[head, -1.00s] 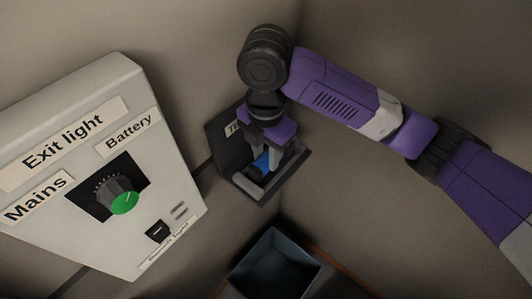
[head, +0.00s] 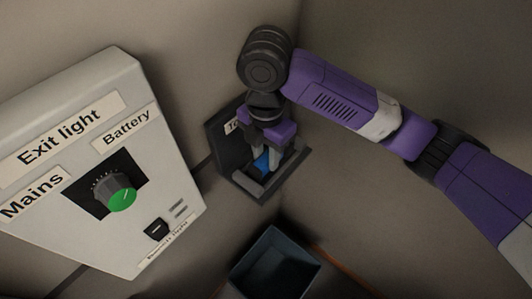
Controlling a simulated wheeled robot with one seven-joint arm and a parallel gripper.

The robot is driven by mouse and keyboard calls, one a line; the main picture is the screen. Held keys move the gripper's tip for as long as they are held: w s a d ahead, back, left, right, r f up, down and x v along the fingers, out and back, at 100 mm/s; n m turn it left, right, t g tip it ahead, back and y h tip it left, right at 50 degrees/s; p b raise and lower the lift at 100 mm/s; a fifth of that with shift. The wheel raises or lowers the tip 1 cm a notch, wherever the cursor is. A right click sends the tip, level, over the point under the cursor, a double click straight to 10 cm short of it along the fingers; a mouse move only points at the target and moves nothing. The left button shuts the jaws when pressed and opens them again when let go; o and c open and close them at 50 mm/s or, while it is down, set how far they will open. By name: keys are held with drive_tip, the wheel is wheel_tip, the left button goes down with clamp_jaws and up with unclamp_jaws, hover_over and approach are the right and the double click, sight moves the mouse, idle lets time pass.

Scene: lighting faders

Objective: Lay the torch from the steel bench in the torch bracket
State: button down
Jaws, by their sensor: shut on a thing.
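The torch (head: 262,161) shows as a small blue piece between the fingers of my gripper (head: 263,158). My gripper points down and is shut on it. The torch bracket (head: 262,192) is a dark wall-mounted holder with a back plate and a grey front lip. The gripper and torch are at the bracket, between its back plate and its lip. I cannot tell whether the torch touches the bracket floor. Most of the torch is hidden by the fingers. The steel bench is not clearly in view.
A pale control box (head: 95,165) labelled "Exit light" stands left of the bracket, with a green-faced knob (head: 120,195) and a black switch (head: 157,229). An open dark bin (head: 272,265) is below the bracket. A wall corner lies just right of the bracket.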

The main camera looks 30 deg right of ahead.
idle(0.3)
drive_tip(key=c, duration=0.7)
unclamp_jaws()
drive_tip(key=shift+o, duration=0.2)
drive_tip(key=shift+r+p, duration=2.75)
drive_tip(key=shift+r, duration=0.25)
